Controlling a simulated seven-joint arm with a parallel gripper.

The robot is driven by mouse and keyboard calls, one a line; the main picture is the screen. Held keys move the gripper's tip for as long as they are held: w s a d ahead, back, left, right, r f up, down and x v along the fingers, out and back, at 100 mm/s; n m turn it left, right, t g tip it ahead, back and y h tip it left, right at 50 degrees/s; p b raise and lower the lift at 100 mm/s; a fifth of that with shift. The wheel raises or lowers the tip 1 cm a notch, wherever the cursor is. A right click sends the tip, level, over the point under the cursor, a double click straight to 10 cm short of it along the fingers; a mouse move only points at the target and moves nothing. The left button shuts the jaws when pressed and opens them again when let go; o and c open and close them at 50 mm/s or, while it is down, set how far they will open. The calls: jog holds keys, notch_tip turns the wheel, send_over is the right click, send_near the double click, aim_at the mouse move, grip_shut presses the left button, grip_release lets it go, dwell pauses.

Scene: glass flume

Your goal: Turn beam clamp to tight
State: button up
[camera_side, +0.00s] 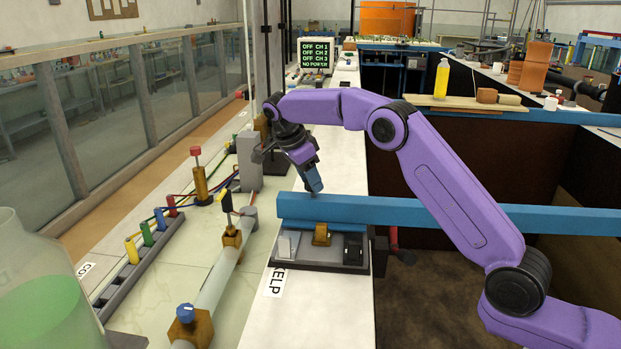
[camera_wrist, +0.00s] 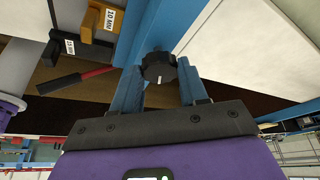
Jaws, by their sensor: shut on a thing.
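The beam clamp's black ribbed knob (camera_wrist: 158,67) sits beside the blue beam (camera_wrist: 190,22) in the wrist view. My gripper (camera_wrist: 160,78) has its two blue fingers on either side of the knob and is shut on it. In the side view my gripper (camera_side: 313,188) points down at the near end of the long blue beam (camera_side: 430,214), and the knob is hidden there. I see no mark that tells how tight the clamp is.
In the side view, a pipe with valves (camera_side: 222,275) and a glass jar (camera_side: 40,290) of green liquid stand left of the beam.

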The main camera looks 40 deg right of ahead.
jog(key=shift+w+m+g+y, duration=0.15)
jog(key=shift+m+g+y, duration=0.4)
jog(key=shift+m, duration=1.35)
jog(key=o, duration=1.1)
jog(key=shift+c, duration=0.2)
